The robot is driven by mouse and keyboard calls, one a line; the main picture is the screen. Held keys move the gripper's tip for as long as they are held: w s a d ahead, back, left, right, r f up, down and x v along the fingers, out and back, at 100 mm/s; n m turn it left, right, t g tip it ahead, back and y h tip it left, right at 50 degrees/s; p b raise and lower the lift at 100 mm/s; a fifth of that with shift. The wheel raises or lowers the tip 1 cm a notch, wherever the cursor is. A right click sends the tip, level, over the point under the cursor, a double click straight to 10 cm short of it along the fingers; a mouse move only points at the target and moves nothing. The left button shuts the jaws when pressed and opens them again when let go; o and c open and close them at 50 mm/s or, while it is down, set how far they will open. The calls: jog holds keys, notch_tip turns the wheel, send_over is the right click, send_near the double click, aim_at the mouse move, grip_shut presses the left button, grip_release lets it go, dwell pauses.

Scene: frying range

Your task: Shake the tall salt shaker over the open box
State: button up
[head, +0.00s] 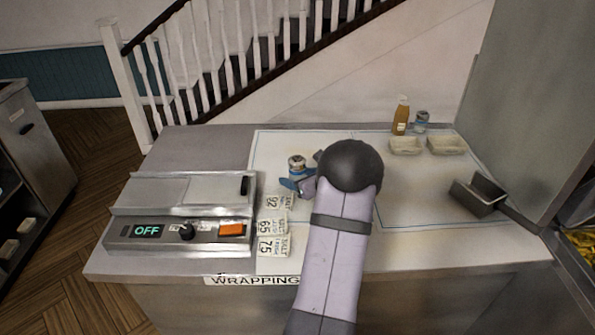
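A small shaker with a pale top and blue band (297,164) is on the marked white area of the counter, right at my gripper. My gripper (304,176) has blue-grey fingers close to this shaker. My arm hides part of the gripper, and I cannot tell whether the fingers touch or hold the shaker. A second shaker with a blue band (421,121) stands at the back right. Two shallow open boxes, a left one (405,150) and a right one (447,151), sit in front of it. I cannot tell which shaker is taller.
An amber bottle (401,114) stands beside the second shaker. A wrapping machine (180,211) reading OFF fills the left, with price cards (274,245) beside it. A dark metal scoop or tray (478,196) lies at the right, near the steel wall. The counter's right middle is clear.

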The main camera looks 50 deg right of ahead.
aim_at(302, 164)
jog(key=c, duration=1.2)
jog(key=shift+o, duration=0.2)
jog(key=shift+r, duration=0.2)
jog(key=shift+r+p, duration=1.7)
jog(key=shift+r, duration=0.65)
jog(key=shift+r+p, duration=3)
jog(key=shift+r, duration=1.25)
jog(key=shift+f+b, duration=0.2)
jog(key=shift+b, duration=0.3)
jog(key=shift+r, duration=0.15)
